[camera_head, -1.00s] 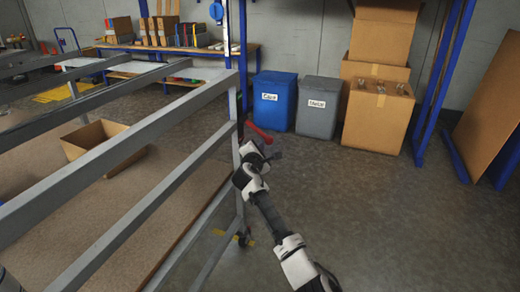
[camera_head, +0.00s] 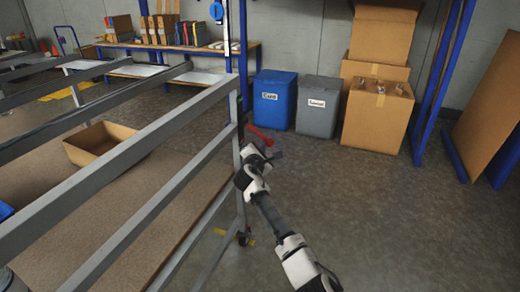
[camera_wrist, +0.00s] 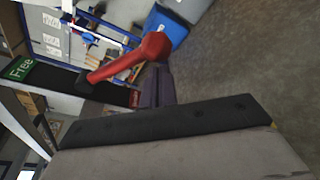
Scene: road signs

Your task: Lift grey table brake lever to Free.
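The red brake lever (camera_head: 260,134) is at the near right corner post of the grey table (camera_head: 205,98). In the wrist view the lever (camera_wrist: 133,60) slants up to the right from its dark mount to a thick rounded end. A green "Free" label (camera_wrist: 18,68) is left of the lever, and part of a red label (camera_wrist: 133,98) shows below it. My gripper (camera_head: 270,156) is just below the lever's outer end. In the wrist view a dark finger (camera_wrist: 157,88) is right under that end; I cannot tell whether they touch. The finger gap is not clear.
A blue bin (camera_head: 274,100), a grey bin (camera_head: 318,106) and stacked cardboard boxes (camera_head: 377,115) stand along the back wall. An open cardboard box (camera_head: 88,153) lies on the table's lower shelf. The floor right of my arm is clear.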

